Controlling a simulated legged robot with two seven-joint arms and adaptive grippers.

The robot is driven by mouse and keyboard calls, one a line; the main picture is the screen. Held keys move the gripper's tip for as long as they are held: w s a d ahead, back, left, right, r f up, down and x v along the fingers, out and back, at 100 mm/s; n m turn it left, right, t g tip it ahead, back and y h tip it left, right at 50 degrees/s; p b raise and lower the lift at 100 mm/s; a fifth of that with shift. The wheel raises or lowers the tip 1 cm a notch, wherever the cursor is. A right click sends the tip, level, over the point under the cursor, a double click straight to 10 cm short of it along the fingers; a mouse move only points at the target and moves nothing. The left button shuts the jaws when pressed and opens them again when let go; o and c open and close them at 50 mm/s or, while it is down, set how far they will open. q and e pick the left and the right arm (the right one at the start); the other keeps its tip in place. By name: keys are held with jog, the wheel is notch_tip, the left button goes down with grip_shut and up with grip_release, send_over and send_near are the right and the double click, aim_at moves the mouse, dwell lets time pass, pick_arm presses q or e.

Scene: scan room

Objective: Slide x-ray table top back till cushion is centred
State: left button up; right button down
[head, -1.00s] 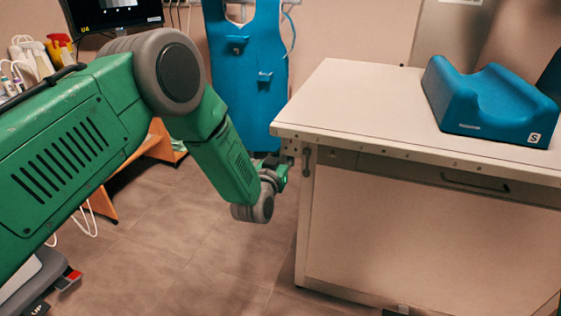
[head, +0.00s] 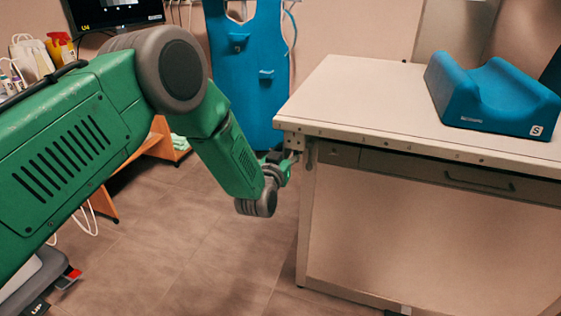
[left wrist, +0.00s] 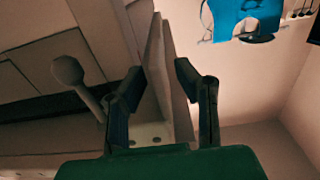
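The x-ray table top (head: 370,100) is a pale slab on a white cabinet, with a metal rail along its front edge. A blue cushion (head: 480,108) with a scooped top and an S label sits towards its right end. My left gripper (head: 288,158) is at the table top's near left corner. The exact contact is partly hidden. A rounded lever (left wrist: 68,72) is beside the fingers. My right gripper is not in view.
The cabinet (head: 420,235) has a drawer with a dark handle (head: 480,184). A blue apron (head: 248,75) hangs on the wall behind. A monitor (head: 115,12) and a wooden stand (head: 150,145) are at left.

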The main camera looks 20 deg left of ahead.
pick_arm(q)
jog(key=s, duration=1)
jog(key=shift+s+a, duration=0.25)
jog(key=shift+s, duration=0.15)
jog(key=shift+f, duration=0.1)
jog(key=s+a+f+g+p, duration=0.3)
jog(key=s+f+g, duration=0.5)
jog(key=s+f, duration=0.55)
jog(key=s+a+f+g+p, duration=0.1)
jog(key=s+g, duration=0.3)
jog(key=s, duration=0.9)
jog(key=s+a+f+g+p, duration=0.1)
jog(key=s+a+g, duration=0.3)
jog(key=s, duration=0.9)
jog(key=shift+s+f+g+y, duration=0.15)
jog(key=shift+f+g+y, duration=0.15)
jog(key=shift+f+g, duration=0.4)
